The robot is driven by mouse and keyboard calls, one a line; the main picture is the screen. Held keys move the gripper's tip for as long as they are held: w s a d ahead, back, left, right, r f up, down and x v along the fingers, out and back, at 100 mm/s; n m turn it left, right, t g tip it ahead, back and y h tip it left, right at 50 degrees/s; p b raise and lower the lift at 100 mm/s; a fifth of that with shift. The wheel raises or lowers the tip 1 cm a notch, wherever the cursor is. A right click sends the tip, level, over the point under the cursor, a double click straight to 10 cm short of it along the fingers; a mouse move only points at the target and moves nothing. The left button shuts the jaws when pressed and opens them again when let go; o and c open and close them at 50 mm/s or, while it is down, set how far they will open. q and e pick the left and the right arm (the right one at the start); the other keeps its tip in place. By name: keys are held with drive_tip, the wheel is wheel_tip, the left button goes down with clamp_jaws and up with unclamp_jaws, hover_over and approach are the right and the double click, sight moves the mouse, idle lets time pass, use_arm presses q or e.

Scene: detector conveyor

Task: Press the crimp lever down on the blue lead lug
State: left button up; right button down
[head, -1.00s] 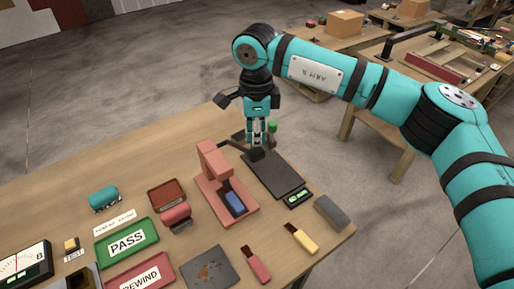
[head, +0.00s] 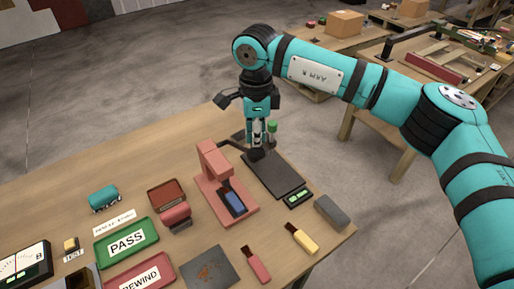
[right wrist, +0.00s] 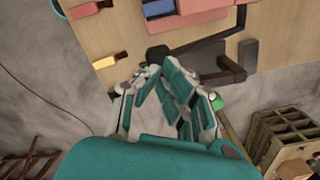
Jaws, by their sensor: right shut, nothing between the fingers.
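The red crimp press (head: 212,162) stands on the wooden bench, and a blue lead lug (head: 235,204) lies in its base. Its dark crimp lever (head: 231,146) reaches out to the right and ends in a black knob (head: 256,154). My right gripper (head: 257,147) points down just above the knob, shut and empty. In the right wrist view the shut fingers (right wrist: 160,70) are close by the knob (right wrist: 157,53); whether they touch it I cannot tell. The blue lug also shows at the top of that view (right wrist: 158,9). My left gripper is not in view.
A black flat scale (head: 272,174) with a green display lies right of the press. A grey block (head: 332,211), yellow-handled tool (head: 304,240) and red-handled tool (head: 258,267) lie in front. Green PASS (head: 128,243) and red REWIND trays (head: 140,273) are at left.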

sight(256, 162)
drive_tip(key=shift+f+b, duration=3.45)
drive_tip(key=shift+f, duration=0.9)
drive_tip(key=shift+r+p, duration=2.7)
drive_tip(key=shift+r, duration=3)
